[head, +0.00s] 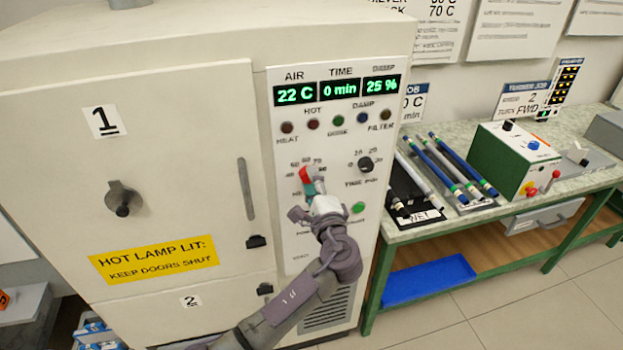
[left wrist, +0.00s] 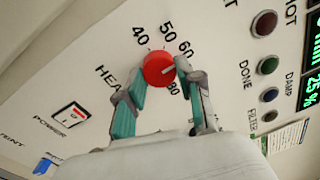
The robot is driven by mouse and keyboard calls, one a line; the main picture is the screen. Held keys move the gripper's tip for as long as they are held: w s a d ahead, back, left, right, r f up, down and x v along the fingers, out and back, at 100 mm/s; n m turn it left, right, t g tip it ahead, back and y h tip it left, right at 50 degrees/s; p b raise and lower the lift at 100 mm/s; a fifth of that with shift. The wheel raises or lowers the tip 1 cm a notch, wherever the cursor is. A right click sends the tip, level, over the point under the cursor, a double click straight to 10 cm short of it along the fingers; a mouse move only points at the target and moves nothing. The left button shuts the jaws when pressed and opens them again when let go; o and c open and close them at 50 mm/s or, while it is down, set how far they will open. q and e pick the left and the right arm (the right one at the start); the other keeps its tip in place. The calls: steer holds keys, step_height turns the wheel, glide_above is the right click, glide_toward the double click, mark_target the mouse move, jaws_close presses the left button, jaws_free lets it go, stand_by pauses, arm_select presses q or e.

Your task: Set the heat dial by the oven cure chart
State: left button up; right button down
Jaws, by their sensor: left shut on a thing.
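The red heat dial (head: 306,174) is on the white control panel (head: 295,245) of the oven. It also shows in the left wrist view (left wrist: 158,69), ringed by printed numbers 40, 50, 60 and 80. Its white pointer mark faces the right finger, between 60 and 80; that finger hides part of the scale. My left gripper (head: 313,184) is shut on the dial, its teal-padded fingers (left wrist: 164,80) on either side. A wall chart (head: 436,28) at the top shows 70 C on its lower line; its upper part is cut off. My right gripper is out of view.
The panel displays (head: 338,89) read 22 C, 0 min and 25 %. A black time dial (head: 366,164) and green button (head: 358,208) are right of the gripper. A power switch (left wrist: 72,117) sits nearby. A bench (head: 400,236) with rods and a green box (head: 505,160) stands right.

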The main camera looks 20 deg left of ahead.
arm_select(q)
steer(key=shift+f, duration=0.1)
stand_by(0.3)
steer(key=o, duration=1.2)
steer(key=shift+c, duration=0.2)
steer(key=v, duration=1.2)
